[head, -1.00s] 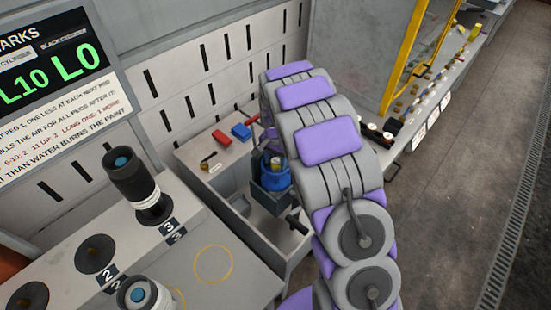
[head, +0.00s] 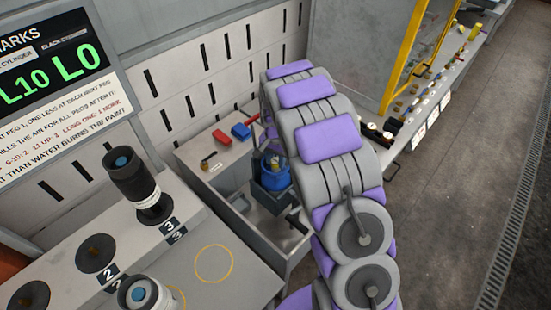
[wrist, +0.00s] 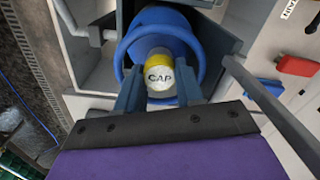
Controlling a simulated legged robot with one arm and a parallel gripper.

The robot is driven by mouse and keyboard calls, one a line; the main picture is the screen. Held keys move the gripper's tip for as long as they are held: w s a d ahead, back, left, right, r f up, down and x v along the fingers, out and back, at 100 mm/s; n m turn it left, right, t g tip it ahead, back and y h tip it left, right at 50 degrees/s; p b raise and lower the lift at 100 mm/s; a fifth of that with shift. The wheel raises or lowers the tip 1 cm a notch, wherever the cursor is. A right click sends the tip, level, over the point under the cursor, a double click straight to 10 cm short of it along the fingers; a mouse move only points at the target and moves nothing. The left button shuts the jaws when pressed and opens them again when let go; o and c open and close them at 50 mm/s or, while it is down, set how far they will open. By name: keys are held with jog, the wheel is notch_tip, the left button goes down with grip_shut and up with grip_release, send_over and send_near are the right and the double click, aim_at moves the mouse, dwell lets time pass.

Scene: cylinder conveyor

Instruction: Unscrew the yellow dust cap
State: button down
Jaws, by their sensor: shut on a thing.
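The yellow dust cap (wrist: 160,86) shows in the wrist view, with a pale face marked "CAP". It sits inside the blue collar of a blue cylinder (wrist: 201,48). The two fingers of my gripper (wrist: 159,82) stand on either side of the cap, shut on it. In the head view the blue cylinder (head: 272,173) sits upright in a dark holder in a grey bay, partly behind my arm. The cap and my fingertips are hard to make out there.
A red block (head: 221,137) and a blue block (head: 241,132) lie on the ledge behind the cylinder. A grey bar (wrist: 258,92) runs right of my gripper. A yellow frame (head: 412,60) stands at right.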

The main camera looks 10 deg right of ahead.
jog(key=n, duration=0.2)
jog(key=shift+r+n+p, duration=0.15)
jog(key=shift+n+p, duration=0.15)
jog(key=shift+p, duration=0.1)
jog(key=shift+n, duration=1.3)
jog(key=shift+p, duration=0.3)
jog(key=n+p, duration=0.1)
jog(key=n, duration=0.2)
jog(key=shift+n, duration=0.4)
jog(key=shift+n+p, duration=0.35)
jog(key=shift+n, duration=0.75)
